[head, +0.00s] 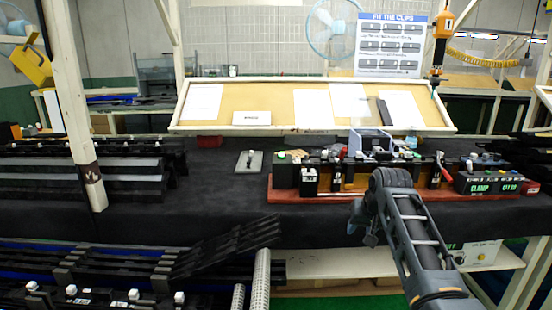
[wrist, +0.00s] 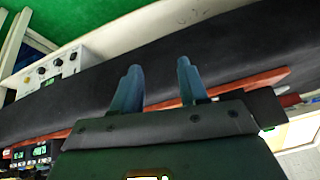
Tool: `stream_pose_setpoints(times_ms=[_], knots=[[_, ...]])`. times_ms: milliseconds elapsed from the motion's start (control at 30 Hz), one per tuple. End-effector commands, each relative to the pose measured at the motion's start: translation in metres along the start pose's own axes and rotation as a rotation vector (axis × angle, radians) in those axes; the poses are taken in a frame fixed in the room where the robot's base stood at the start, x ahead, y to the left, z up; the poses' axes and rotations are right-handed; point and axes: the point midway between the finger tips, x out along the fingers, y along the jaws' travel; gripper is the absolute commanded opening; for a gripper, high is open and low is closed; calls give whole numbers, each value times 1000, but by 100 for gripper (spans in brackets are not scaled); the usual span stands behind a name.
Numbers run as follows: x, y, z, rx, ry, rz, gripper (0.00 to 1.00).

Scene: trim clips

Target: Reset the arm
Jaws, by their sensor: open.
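My arm reaches from the lower right over the front of the dark workbench (head: 230,225) in the head view. My gripper hangs at the arm's far end, mostly hidden behind the arm's own links there. In the wrist view my gripper (wrist: 158,85) has its two blue-grey fingers spread apart with nothing between them. Beyond the fingertips is the black front of the bench (wrist: 230,45). The reddish fixture board (head: 330,197) with its black blocks lies just behind the arm, and its edge shows in the wrist view (wrist: 245,83).
Black trim parts (head: 90,180) are stacked on the bench at left, with more on a rack (head: 215,250) in front. A white post (head: 75,110) stands at left. A small grey plate (head: 248,161) lies mid-bench. A control box (wrist: 50,70) sits below the bench.

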Motion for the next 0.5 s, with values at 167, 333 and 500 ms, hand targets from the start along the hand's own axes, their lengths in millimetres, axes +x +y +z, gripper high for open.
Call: stream_pose_setpoints(times_ms=[167,333,500], knots=[[46,17,78,-14,66,4,43],[70,31,149,-29,138,6,43],[77,45,222,-47,208,6,43]])
